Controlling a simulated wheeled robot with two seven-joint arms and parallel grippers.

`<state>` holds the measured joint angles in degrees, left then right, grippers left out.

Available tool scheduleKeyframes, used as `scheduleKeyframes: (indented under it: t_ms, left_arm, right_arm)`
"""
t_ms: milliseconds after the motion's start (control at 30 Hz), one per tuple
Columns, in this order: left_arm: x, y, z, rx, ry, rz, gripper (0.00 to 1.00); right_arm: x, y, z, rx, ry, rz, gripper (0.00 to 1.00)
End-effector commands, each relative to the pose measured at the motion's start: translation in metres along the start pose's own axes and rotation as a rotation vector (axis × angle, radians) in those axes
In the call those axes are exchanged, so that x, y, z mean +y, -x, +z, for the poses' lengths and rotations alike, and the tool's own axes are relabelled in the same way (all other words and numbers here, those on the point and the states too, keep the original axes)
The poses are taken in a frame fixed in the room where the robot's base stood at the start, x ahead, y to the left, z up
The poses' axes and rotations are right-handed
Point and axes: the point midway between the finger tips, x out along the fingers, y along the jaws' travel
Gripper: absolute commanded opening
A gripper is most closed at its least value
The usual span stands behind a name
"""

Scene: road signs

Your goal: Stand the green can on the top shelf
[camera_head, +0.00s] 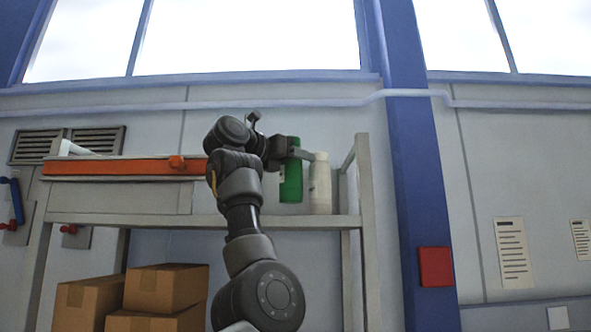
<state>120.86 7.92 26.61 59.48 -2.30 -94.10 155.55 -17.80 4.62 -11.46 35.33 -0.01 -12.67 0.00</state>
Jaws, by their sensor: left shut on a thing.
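The green can (291,180) is upright above the back part of the top shelf (292,221), left of the white bottle. My left gripper (299,153) is shut on the can around its upper part, reaching in from the left. The can's base shows slightly higher than the bottle's base; I cannot tell whether it touches the shelf. Part of the can is hidden behind the gripper. My right gripper is not in view.
A white bottle (320,185) stands close to the can's right side. A shelf post (363,190) rises farther right. An orange beam (120,167) lies along the left of the shelf. Cardboard boxes (165,288) sit below.

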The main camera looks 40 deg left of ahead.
Motion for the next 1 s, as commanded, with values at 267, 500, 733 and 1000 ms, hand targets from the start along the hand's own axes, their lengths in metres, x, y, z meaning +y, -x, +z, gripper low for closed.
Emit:
scheduleKeyframes:
  t_ms: [267, 500, 733, 1000]
  left_arm:
    - [-0.001, 0.0, -0.024, -0.002, 0.0, 0.0, 0.13]
    - [-0.001, 0.0, -0.029, 0.0, 0.0, 0.0, 0.13]
    - [-0.001, 0.0, -0.034, 0.0, -0.001, 0.0, 0.13]
    - [-0.001, 0.0, -0.033, 0.001, 0.0, -0.001, 0.71]
  right_arm:
    - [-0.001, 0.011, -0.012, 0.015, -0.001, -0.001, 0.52]
    - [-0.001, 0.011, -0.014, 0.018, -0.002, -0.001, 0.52]
    - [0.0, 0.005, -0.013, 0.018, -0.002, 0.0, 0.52]
    - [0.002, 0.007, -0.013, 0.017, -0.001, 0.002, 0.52]
